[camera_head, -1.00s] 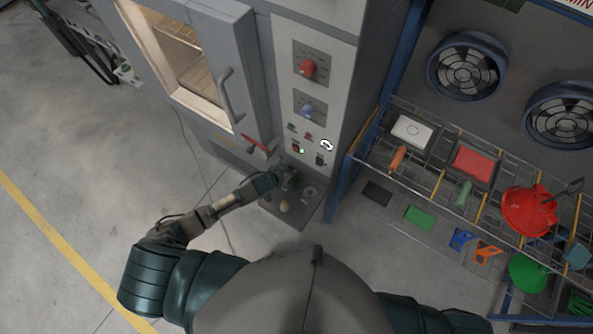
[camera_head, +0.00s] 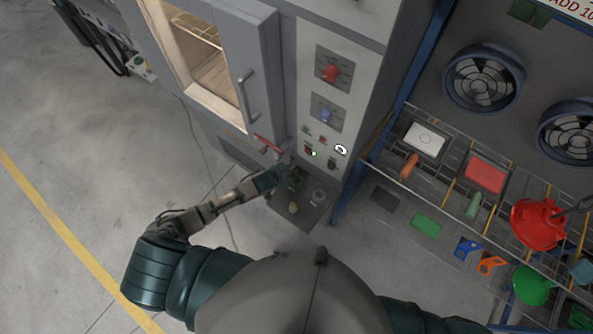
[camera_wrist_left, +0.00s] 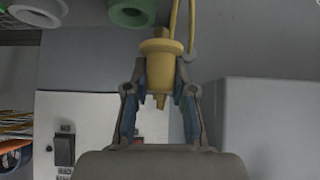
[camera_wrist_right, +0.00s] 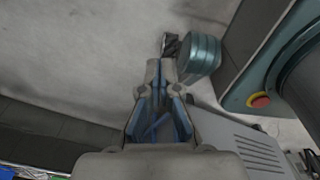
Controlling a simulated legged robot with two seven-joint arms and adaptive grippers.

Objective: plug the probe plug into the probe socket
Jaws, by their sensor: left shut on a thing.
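My left gripper (camera_wrist_left: 160,88) is shut on a yellow probe plug (camera_wrist_left: 161,50); a yellow cable runs up from it. In the head view my left gripper (camera_head: 290,178) is at the low ledge below the cabinet's control panel, where the plug is too small to make out. In the left wrist view a green ring-shaped socket (camera_wrist_left: 131,12) and a pale ring-shaped one (camera_wrist_left: 38,11) show at the top edge, apart from the plug. I cannot tell which is the probe socket. My right gripper (camera_wrist_right: 160,75) looks shut and empty; it is hidden in the head view.
The ledge (camera_head: 285,198) also bears a pale yellow piece (camera_head: 293,208). A wire rack (camera_head: 450,165) with trays and tools stands right. Open floor (camera_head: 80,150) lies left.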

